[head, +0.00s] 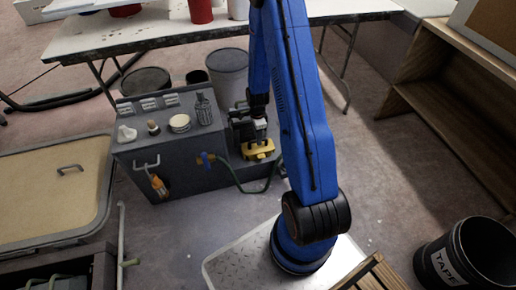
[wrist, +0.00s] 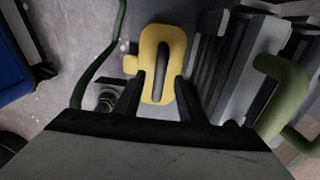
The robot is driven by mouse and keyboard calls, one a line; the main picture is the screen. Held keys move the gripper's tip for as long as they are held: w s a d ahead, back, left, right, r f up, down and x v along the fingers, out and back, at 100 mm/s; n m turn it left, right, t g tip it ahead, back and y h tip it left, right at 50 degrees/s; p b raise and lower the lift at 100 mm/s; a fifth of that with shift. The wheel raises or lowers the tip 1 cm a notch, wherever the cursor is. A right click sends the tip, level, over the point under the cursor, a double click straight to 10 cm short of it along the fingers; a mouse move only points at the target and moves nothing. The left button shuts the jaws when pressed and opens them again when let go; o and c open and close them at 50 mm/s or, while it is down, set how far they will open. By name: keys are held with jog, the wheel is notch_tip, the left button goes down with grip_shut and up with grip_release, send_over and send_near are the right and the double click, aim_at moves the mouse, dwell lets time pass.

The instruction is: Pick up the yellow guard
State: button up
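The yellow guard (head: 258,150) sits low on the right side of the dark grey unit in the head view. In the wrist view the yellow guard (wrist: 149,48) is a rounded loop with a long slot, with a small yellow tab on its left. My gripper (wrist: 159,80) is open, with one dark finger on each side of the guard's near end. I cannot tell whether the fingertips touch it. In the head view my gripper (head: 256,132) is just above the guard and partly hides it.
The dark grey unit (head: 180,150) carries a bottle, a roll and small parts on top. A green hose (head: 247,188) loops below the guard. Ribbed grey parts (wrist: 225,60) and a green pipe (wrist: 288,95) stand close right of the fingers. A white table (head: 165,35) is behind.

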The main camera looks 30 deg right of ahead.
aim_at(259, 148)
notch_tip(259, 148, down, 3)
jog(key=shift+s+f, duration=0.1)
jog(key=shift+f, duration=0.05)
grip_shut()
dwell(1.4)
